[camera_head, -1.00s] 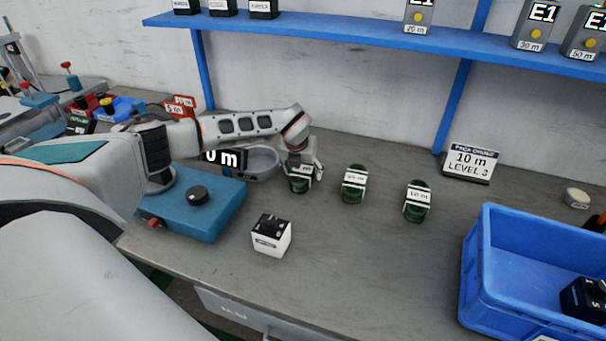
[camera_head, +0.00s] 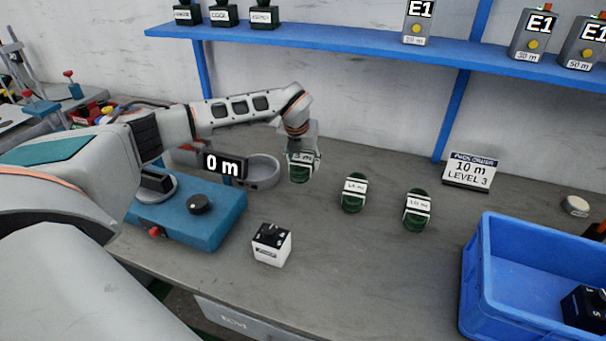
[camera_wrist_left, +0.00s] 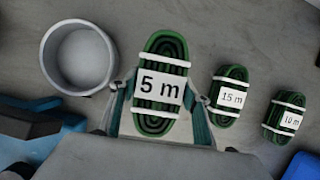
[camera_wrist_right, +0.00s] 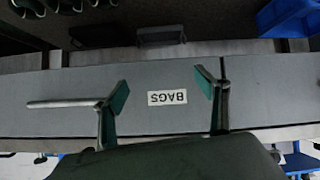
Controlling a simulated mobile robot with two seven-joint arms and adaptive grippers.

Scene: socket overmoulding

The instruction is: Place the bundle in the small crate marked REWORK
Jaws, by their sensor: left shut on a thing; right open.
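My left gripper (camera_head: 301,160) is shut on a green coiled bundle (camera_head: 301,173) tagged "5 m". It also shows between the fingers in the left wrist view (camera_wrist_left: 160,105), larger than the other bundles. Two more green bundles lie on the bench to its right: one tagged "15 m" (camera_head: 354,192) and one tagged "10 m" (camera_head: 417,210). I see no crate marked REWORK; the blue crate (camera_head: 474,278) at the right shows no readable marking.
A grey round dish (camera_head: 262,172) stands beside the held bundle. A blue device (camera_head: 215,217) with a "0 m" display and a white box with a black top (camera_head: 272,245) stand nearby. A sign (camera_head: 471,171) reads "10 m LEVEL 3". The front middle of the bench is clear.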

